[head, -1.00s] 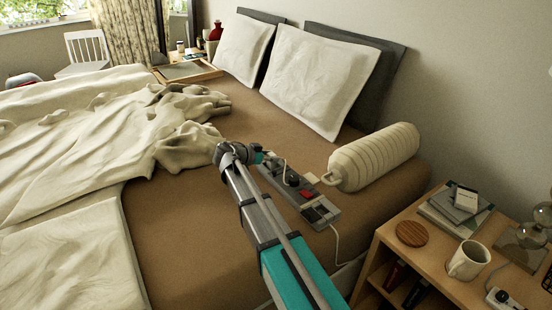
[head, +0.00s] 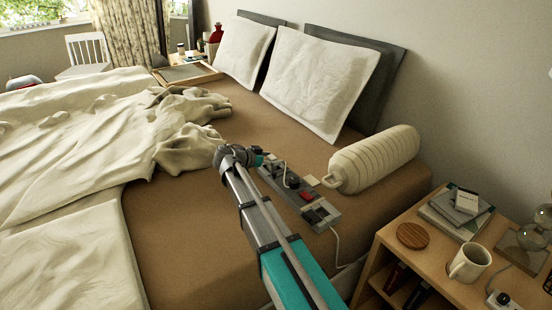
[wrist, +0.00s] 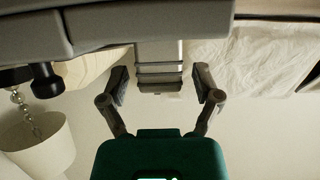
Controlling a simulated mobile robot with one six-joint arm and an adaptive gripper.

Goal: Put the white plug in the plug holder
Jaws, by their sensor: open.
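A grey power strip (head: 325,217) lies on the brown bed, with a black plug (head: 292,181) and a red switch (head: 306,195) on it. A small pale piece (head: 312,180) sits beside it; I cannot tell whether it is the white plug. My gripper (wrist: 162,84) is open. In the wrist view, upside down, a ridged pale grey block (wrist: 160,72), possibly the white plug, shows between the fingers with gaps on both sides. A large grey body above it looks like the strip, with a dark plug (wrist: 45,80). In the head view my arm partly hides the strip's far end.
A cream bolster (head: 375,160) lies right of the strip, and white pillows (head: 318,85) stand behind. A crumpled cream blanket (head: 90,130) covers the left. A nightstand with a mug (head: 468,262) and books (head: 455,208) stands at the right.

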